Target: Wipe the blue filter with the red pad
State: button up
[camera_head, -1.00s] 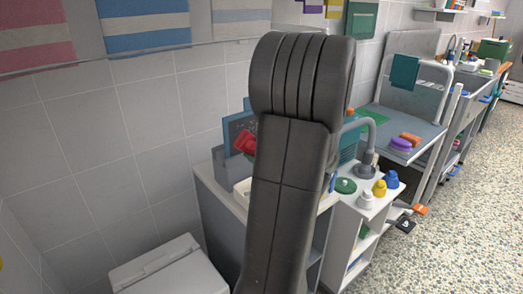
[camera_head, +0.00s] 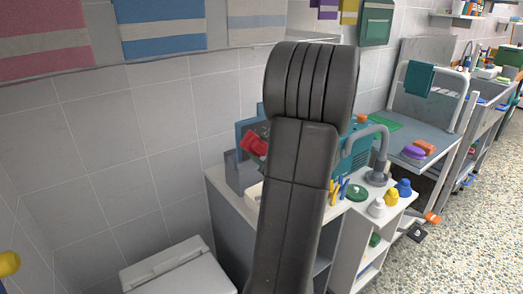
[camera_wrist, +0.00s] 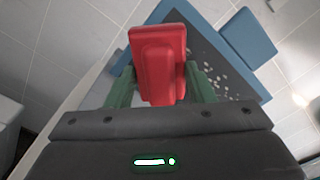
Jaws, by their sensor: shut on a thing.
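The red pad (camera_wrist: 158,62) is held between the green fingers of my gripper (camera_wrist: 160,88) in the wrist view. It also shows in the head view (camera_head: 254,145), left of my arm. The blue filter has a blue frame (camera_wrist: 252,84) around a dark grey panel (camera_wrist: 208,62) dotted with pale specks. The pad lies in front of the filter in the wrist view and covers part of it; I cannot tell whether they touch.
My arm hides part of the grey cabinet top (camera_head: 222,187). To its right are a grey tap (camera_head: 379,160), blue and yellow pegs (camera_head: 338,190), a green lid (camera_head: 357,193) and small bottles (camera_head: 391,198). A white-lidded bin (camera_head: 178,268) stands at lower left.

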jog(key=shift+b+x, duration=0.3)
jog(key=shift+x, duration=0.9)
dwell(0.3)
jog(key=w+d, duration=1)
jog(key=d, duration=0.3)
jog(key=shift+d+b, duration=0.2)
jog(key=shift+b, duration=0.1)
dwell(1.2)
jog(key=shift+s+a+b, duration=0.95)
jog(key=shift+s+a, duration=0.25)
jog(key=shift+a, duration=0.5)
jog(key=shift+s+a+b, duration=1)
jog(key=shift+s+a, duration=0.25)
jog(key=shift+a, duration=0.45)
jog(key=shift+s+a+b, duration=0.95)
jog(key=shift+s+a, duration=0.25)
jog(key=shift+a, duration=0.5)
jog(key=shift+s+a+b, duration=0.4)
jog(key=shift+s+a, duration=0.2)
jog(key=shift+a, duration=0.25)
jog(key=shift+s+a+b, duration=0.4)
jog(key=shift+s+a, duration=0.2)
jog(key=shift+a, duration=0.3)
